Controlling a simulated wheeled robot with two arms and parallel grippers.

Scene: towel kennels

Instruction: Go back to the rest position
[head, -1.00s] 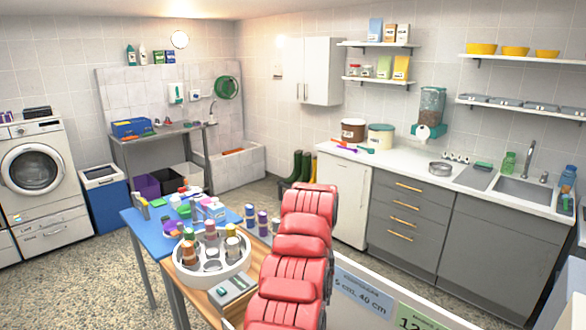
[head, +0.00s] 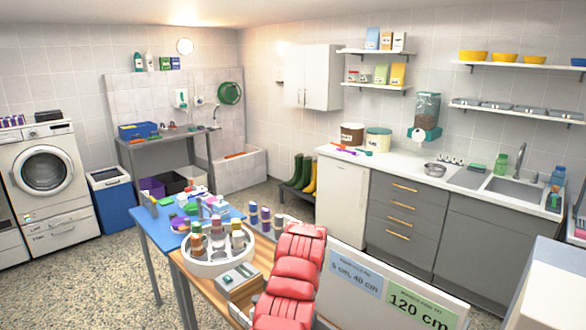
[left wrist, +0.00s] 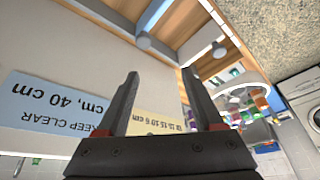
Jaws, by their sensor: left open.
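My left gripper (left wrist: 160,73) shows in the left wrist view. Its two dark fingers are spread apart, with nothing between them. Behind them are a pale panel, a blue sign (left wrist: 50,105) and a wooden surface (left wrist: 195,42). The fingers appear clear of these. In the head view, red segmented links of my arm (head: 295,270) rise from the bottom edge, beside the wooden table (head: 205,290). Neither gripper shows in the head view. My right gripper is in neither current view.
A white round holder with bottles (head: 222,268) stands on the wooden table. A blue table (head: 160,237) with many small items adjoins it. A low panel with a blue sign (head: 355,272) and a green sign (head: 418,308) is at front right. The floor (head: 90,285) at left is clear.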

